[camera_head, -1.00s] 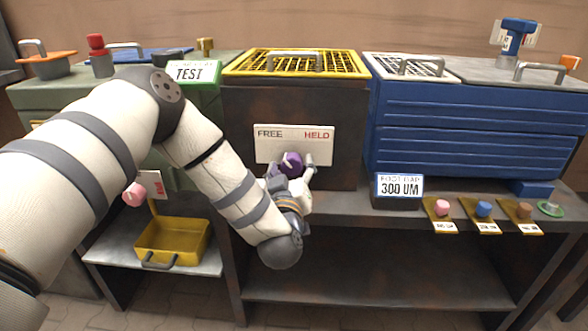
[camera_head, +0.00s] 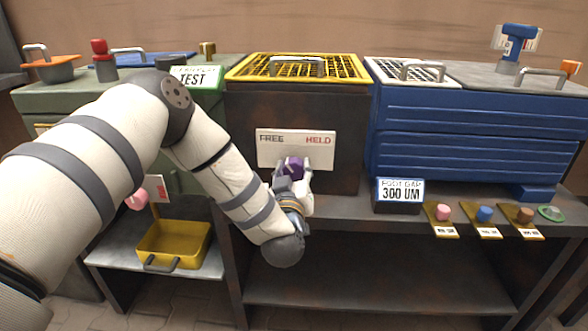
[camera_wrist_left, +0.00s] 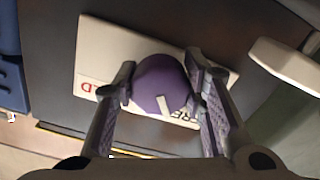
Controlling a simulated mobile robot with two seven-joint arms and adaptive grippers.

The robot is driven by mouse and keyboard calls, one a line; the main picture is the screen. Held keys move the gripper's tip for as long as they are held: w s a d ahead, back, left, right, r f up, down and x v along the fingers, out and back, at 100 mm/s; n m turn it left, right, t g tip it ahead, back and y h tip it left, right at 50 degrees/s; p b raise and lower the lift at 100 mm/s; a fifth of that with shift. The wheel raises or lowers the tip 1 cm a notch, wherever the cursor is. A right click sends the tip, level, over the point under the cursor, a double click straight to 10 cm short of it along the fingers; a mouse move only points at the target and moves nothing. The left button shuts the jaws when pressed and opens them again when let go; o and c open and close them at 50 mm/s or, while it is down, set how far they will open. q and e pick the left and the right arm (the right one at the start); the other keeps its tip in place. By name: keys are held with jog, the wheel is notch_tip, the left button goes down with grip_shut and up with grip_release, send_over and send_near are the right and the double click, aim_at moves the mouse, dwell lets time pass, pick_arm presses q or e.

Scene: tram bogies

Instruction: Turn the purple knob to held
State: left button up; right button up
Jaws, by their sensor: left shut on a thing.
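The purple knob (camera_head: 295,166) sits at the lower part of a white plate (camera_head: 268,154) marked FREE on the left and HELD on the right. My left gripper (camera_head: 293,172) is shut on the knob, with one finger on each side. In the left wrist view, the knob (camera_wrist_left: 158,78) lies between the two fingers (camera_wrist_left: 161,82), and its white mark points toward the plate's lettered edge, between the labels and nearer FREE. The fingers hide parts of the plate there. My right gripper is not in view.
The plate is on the front of a dark box with a yellow grated top (camera_head: 300,67). A blue cabinet (camera_head: 470,130) and a foot gap sign (camera_head: 400,190) stand to the right. A yellow tray (camera_head: 174,244) and a pink knob (camera_head: 137,199) are at the left.

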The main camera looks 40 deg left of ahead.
pick_arm(q)
jog(key=m+p, duration=0.2)
jog(key=m, duration=0.1)
jog(key=shift+r+p, duration=0.3)
jog(key=shift+p, duration=0.1)
jog(key=m+p, duration=0.2)
jog(key=m, duration=0.2)
jog(key=shift+f+m, duration=0.1)
jog(key=shift+m, duration=0.3)
jog(key=m+p, duration=0.1)
jog(key=m, duration=0.2)
jog(key=shift+a+f, duration=0.1)
jog(key=shift+s+a+m+p, duration=0.1)
jog(key=shift+m+p, duration=0.4)
jog(key=shift+m, duration=1.6)
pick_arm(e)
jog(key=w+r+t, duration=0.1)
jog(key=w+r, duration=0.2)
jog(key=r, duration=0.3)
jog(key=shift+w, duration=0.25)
pick_arm(q)
jog(key=shift+f, duration=0.1)
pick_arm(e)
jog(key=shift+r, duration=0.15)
pick_arm(q)
jog(key=o, duration=1.2)
